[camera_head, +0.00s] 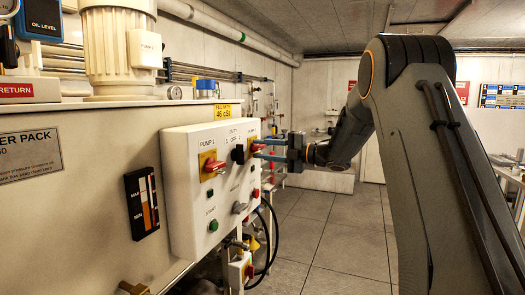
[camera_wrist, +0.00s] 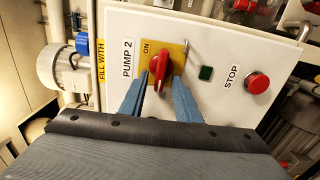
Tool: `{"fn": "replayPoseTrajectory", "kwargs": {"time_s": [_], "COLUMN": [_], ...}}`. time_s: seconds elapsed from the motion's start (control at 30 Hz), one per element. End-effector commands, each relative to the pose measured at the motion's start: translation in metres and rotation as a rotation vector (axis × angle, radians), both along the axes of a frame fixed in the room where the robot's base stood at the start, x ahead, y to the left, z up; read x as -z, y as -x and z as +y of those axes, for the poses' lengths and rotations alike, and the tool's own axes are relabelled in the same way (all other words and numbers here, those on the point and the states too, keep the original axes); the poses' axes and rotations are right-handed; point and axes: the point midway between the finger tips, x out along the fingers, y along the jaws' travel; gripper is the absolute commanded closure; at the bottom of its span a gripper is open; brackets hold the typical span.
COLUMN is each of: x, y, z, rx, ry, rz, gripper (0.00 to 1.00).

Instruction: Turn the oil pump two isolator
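The pump two isolator (camera_wrist: 161,66) is a red rotary handle on a yellow plate marked ON, beside the PUMP 2 label in the wrist view. Its long axis runs roughly up and down in that picture. My gripper (camera_wrist: 161,82) is open, with one blue-grey finger on each side of the handle's lower end. The left fingertip looks very close to the handle; I cannot tell whether either finger touches it. In the head view my gripper (camera_head: 262,149) reaches from the right to the panel's far side and hides part of the isolator (camera_head: 254,145).
The white control panel (camera_head: 180,215) also bears the pump one isolator (camera_head: 213,166), a black selector (camera_head: 238,153) and a green button (camera_head: 213,225). A red stop button (camera_wrist: 257,83) sits right of the handle in the wrist view. The tiled floor (camera_head: 330,235) is clear.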

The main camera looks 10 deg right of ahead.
Motion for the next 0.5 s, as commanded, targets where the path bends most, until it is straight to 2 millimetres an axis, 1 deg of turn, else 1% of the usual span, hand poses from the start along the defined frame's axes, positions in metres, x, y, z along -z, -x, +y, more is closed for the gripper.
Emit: {"fn": "replayPoseTrajectory", "kwargs": {"time_s": [0.13,0.23,0.5], "x": [0.0,0.0,0.001], "y": [0.001,0.006,0.031], "z": [-0.002,-0.009,-0.044], "rx": [0.0,0.001,0.002], "ry": [0.0,0.0,0.0], "rz": [0.0,0.0,0.0], "gripper": [0.7,0.7,0.7]}}
